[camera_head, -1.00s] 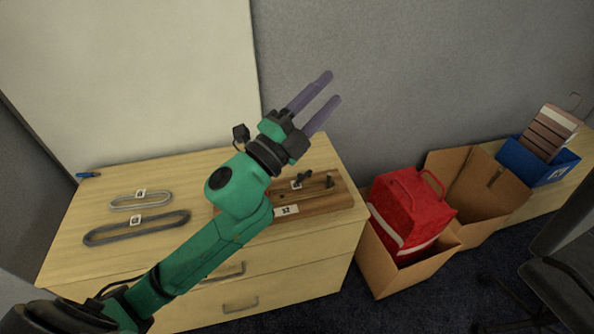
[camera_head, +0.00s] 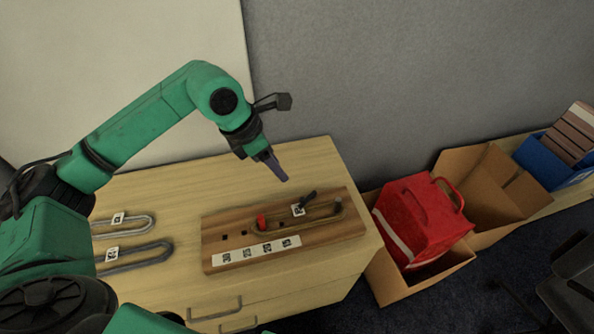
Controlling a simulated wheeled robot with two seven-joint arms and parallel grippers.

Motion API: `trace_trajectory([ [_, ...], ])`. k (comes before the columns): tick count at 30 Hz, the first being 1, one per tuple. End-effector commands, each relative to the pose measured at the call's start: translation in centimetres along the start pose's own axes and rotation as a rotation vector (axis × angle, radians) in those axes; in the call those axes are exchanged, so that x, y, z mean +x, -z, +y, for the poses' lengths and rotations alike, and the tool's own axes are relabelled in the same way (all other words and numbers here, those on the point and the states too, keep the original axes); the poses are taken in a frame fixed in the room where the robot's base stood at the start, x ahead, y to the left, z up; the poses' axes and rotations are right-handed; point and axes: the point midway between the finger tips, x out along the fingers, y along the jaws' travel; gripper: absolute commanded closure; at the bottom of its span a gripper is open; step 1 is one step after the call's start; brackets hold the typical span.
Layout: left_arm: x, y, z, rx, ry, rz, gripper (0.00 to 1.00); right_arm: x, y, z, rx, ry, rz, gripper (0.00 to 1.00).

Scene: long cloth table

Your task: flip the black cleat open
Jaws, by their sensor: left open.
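The black cleat (camera_head: 308,197) is a small dark lever on the wooden board (camera_head: 222,239), right of the middle, beside a small marker tag. It slants up to the right; whether it is open or closed is too small to tell. My left gripper (camera_head: 278,170) hangs above and to the left of the cleat, apart from it, with purple fingers pointing down. The fingers overlap from this side, nothing shows between them, and they are open. My right gripper is not in view.
A red piece (camera_head: 261,222) sits on the board, and a post (camera_head: 337,208) stands at its right. Two grey loops (camera_head: 140,254) lie at the left of the dresser top, partly hidden by my arm. A red bag (camera_head: 420,218) sits in a cardboard box right of the dresser.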

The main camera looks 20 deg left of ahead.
Motion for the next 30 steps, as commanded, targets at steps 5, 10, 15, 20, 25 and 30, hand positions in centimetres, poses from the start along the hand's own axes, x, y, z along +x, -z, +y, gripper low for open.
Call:
trace_trajectory([
  [5, 1.5, 0.0, -0.1, 0.001, 0.004, 0.004, 0.49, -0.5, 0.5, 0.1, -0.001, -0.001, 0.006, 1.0],
  [10, 5.6, -0.1, -0.2, 0.0, 0.007, 0.004, 0.49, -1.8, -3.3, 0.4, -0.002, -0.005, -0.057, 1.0],
  [15, 10.2, -0.1, -0.2, -0.001, 0.006, 0.001, 0.49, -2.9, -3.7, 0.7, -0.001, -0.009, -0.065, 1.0],
  [20, 13.4, -0.1, -0.2, 0.0, 0.005, 0.0, 0.49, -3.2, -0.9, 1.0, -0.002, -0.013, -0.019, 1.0],
  [25, 14.5, -0.1, -0.1, 0.003, 0.002, -0.001, 0.49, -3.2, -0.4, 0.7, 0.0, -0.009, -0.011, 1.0],
  [30, 14.6, 0.0, -0.1, 0.003, 0.002, -0.001, 0.49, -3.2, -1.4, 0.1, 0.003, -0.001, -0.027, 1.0],
])
